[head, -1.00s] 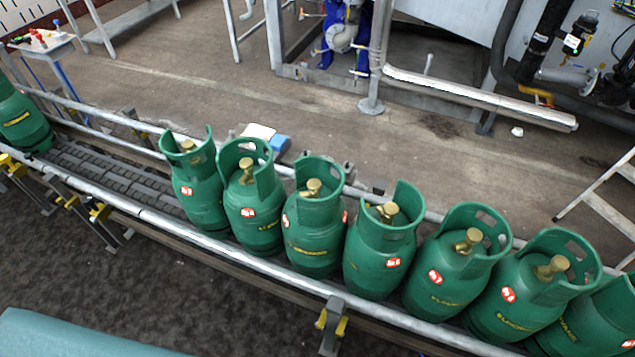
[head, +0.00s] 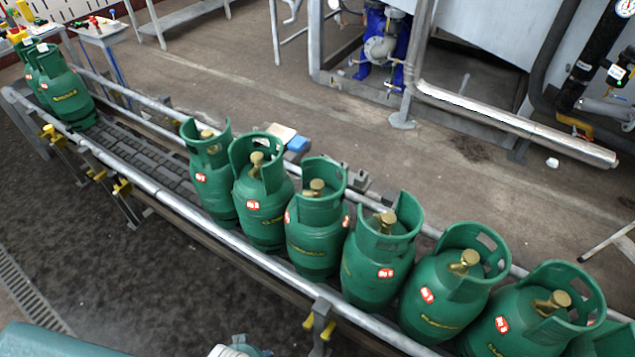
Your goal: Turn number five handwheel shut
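Several green gas cylinders stand upright in a row on the conveyor (head: 135,160), each with a brass handwheel inside its collar. The row's handwheels show on the leftmost cylinder (head: 215,185), the second (head: 262,205), the third (head: 312,240), the fourth (head: 370,268), the fifth (head: 440,305) and the one beyond (head: 500,330). Red-and-white number labels are on their sides, too small to read surely, so I cannot tell which is number five. Whether each handwheel is open or shut does not show. Neither of my grippers is in view.
More green cylinders (head: 68,98) stand at the conveyor's far left, with a bare roller stretch between. A silver rail (head: 190,215) runs along the near side. Behind are a thick metal pipe (head: 515,125), blue machinery (head: 375,60) and a small table (head: 105,35). Dark floor lies in front.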

